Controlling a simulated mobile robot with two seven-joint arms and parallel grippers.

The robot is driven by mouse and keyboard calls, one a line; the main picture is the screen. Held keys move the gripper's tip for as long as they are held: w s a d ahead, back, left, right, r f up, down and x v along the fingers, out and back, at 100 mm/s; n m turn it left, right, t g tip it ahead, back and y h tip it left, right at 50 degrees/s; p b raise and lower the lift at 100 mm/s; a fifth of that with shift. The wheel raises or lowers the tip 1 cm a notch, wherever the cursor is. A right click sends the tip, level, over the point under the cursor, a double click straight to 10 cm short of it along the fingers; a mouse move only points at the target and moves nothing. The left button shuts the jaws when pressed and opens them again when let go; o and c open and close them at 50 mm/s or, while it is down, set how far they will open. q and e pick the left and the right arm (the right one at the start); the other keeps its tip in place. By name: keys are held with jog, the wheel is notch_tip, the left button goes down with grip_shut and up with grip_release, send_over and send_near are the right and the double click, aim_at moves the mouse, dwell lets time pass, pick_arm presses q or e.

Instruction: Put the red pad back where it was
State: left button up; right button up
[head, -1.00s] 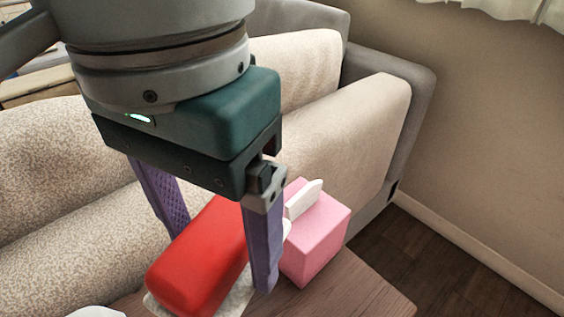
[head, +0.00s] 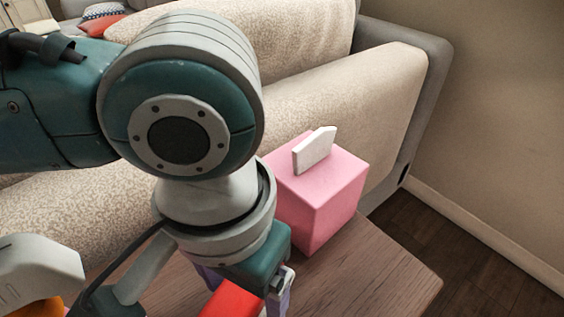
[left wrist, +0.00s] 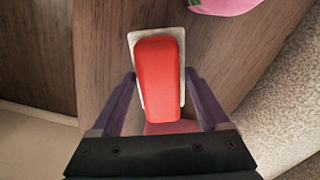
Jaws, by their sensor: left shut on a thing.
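The red pad (head: 230,302) shows at the bottom edge of the head view, between the purple fingers of my left gripper (head: 243,298). In the left wrist view the red pad (left wrist: 160,82) lies lengthwise between the fingers of my left gripper (left wrist: 160,75), which is shut on it. A pale speckled plate (left wrist: 137,39) shows around the pad's far end and sides, below it. Whether the pad touches the plate I cannot tell. My right gripper is not in view.
A pink box (head: 322,197) with a white tissue stands on the wooden table (head: 385,270), right of my left gripper. A beige sofa (head: 350,105) lies behind. A pale object (head: 40,270) is at the lower left. The table's right corner is clear.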

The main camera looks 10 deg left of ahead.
pick_arm(q)
notch_tip(320, 180, down, 2)
jog(key=shift+f, duration=0.15)
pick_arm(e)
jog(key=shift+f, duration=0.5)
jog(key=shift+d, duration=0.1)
pick_arm(q)
jog(key=o, duration=1.2)
jog(key=shift+c, duration=0.2)
notch_tip(320, 180, up, 12)
jog(key=p, duration=0.5)
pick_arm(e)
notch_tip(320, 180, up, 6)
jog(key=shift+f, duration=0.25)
